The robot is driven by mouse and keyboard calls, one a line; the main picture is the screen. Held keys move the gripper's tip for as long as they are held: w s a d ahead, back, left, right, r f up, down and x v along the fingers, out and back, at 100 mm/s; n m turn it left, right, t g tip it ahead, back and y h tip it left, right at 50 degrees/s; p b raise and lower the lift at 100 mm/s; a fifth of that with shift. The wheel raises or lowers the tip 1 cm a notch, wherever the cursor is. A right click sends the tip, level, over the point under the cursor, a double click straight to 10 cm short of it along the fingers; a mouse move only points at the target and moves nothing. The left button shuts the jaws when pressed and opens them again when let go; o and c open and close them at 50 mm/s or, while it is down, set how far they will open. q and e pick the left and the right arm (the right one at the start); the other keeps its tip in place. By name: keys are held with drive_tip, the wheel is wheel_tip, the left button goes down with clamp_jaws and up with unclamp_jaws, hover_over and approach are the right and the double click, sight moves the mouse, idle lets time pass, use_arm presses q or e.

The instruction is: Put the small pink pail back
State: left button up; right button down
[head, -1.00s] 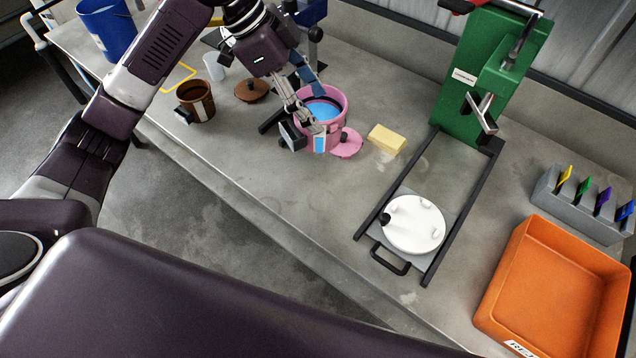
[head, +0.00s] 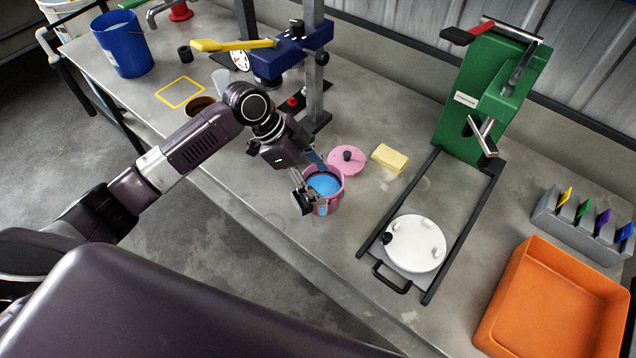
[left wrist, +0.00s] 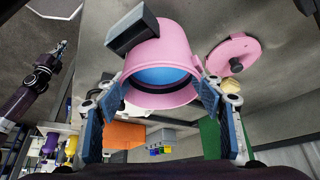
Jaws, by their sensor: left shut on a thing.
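The small pink pail (head: 335,201), with blue contents, is near the table's front edge in the head view. My left gripper (head: 312,187) is shut on it, its fingers at the rim. In the left wrist view the pail (left wrist: 165,45) fills the middle, between the fingers of my left gripper (left wrist: 160,98); a dark block sticks out from its side. I cannot tell whether its base touches the table. A pink lid (head: 346,160) with a dark knob lies just behind it. My right gripper (left wrist: 70,62) shows small at the left of the left wrist view; its jaws are unclear.
A yellow square outline (head: 180,92) is empty at the back left, near a blue bucket (head: 122,45). A dark disperser column (head: 313,75) stands behind my left arm. A yellow sponge (head: 390,158), a green press (head: 482,95) and an orange tray (head: 550,305) are right.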

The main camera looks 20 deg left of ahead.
use_arm(q)
drive_tip(key=shift+f, duration=1.15)
drive_tip(key=o, duration=2)
drive_tip(key=b+v, duration=0.1)
drive_tip(key=v, duration=0.5)
drive_tip(key=shift+a+r, duration=0.15)
drive_tip(key=shift+s+a+r, duration=0.1)
drive_tip(key=shift+a+r, duration=0.1)
drive_tip(key=shift+r, duration=0.3)
